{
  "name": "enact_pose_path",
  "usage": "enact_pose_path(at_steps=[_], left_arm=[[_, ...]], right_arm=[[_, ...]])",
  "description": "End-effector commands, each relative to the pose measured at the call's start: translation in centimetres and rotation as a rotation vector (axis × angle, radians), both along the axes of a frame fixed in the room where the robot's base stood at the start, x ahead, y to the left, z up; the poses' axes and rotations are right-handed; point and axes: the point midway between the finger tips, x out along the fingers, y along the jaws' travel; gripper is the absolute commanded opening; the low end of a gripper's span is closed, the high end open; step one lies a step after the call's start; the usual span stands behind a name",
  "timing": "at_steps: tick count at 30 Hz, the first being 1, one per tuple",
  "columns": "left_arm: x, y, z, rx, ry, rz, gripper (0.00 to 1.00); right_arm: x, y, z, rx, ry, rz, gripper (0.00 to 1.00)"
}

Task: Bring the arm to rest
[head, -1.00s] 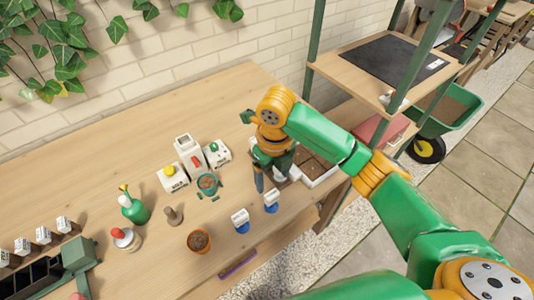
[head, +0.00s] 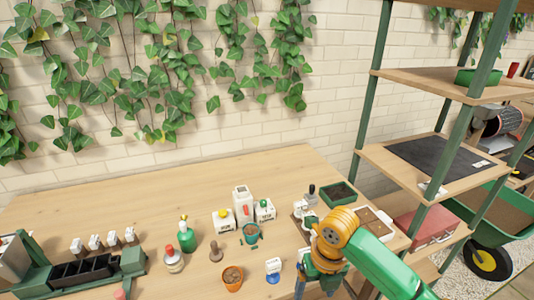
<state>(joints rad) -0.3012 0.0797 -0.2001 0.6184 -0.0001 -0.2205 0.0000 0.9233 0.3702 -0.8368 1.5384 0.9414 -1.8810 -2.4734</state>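My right arm (head: 375,262) comes in from the lower right, green with orange joints. Its orange wrist (head: 336,228) is over the right front part of the wooden table (head: 140,195). My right gripper (head: 315,287) points down at the bottom edge of the picture. Its fingertips are cut off or hidden, so I cannot tell whether it is open or holds anything. My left gripper is not in view.
Close by stand a blue-based white tag (head: 273,266), a terracotta pot of soil (head: 232,278), a teal pot (head: 250,233) and a green planter (head: 338,194). Several bottles stand behind. A shelf rack (head: 425,165) rises at the right. The table's back left is clear.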

Motion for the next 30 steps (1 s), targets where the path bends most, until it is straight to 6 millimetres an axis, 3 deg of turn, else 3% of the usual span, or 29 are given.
enact_pose_path(at_steps=[8,13,17,20,23,24,27,30], left_arm=[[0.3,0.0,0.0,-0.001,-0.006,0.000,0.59],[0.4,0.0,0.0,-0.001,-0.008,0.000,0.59],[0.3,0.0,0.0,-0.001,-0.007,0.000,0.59],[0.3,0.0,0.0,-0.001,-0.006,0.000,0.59],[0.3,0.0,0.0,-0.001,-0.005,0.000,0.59],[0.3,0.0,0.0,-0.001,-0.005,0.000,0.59],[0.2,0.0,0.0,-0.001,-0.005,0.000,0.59],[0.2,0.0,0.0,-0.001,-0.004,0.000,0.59]], right_arm=[[1.2,1.0,-5.5,0.125,0.017,-0.491,0.80],[1.2,0.5,-11.5,0.201,0.048,-0.975,0.80],[-0.5,-1.0,-17.7,0.237,0.077,-1.429,0.80],[-4.2,-3.1,-23.6,0.239,0.092,-1.840,0.80],[-11.2,-5.6,-29.7,0.222,0.093,-2.291,0.80],[-14.6,-6.5,-31.7,0.215,0.088,-2.455,0.80],[-22.3,-7.8,-34.6,0.194,0.080,-2.772,0.80],[-27.8,-8.3,-35.7,0.179,0.083,-2.963,0.80]])
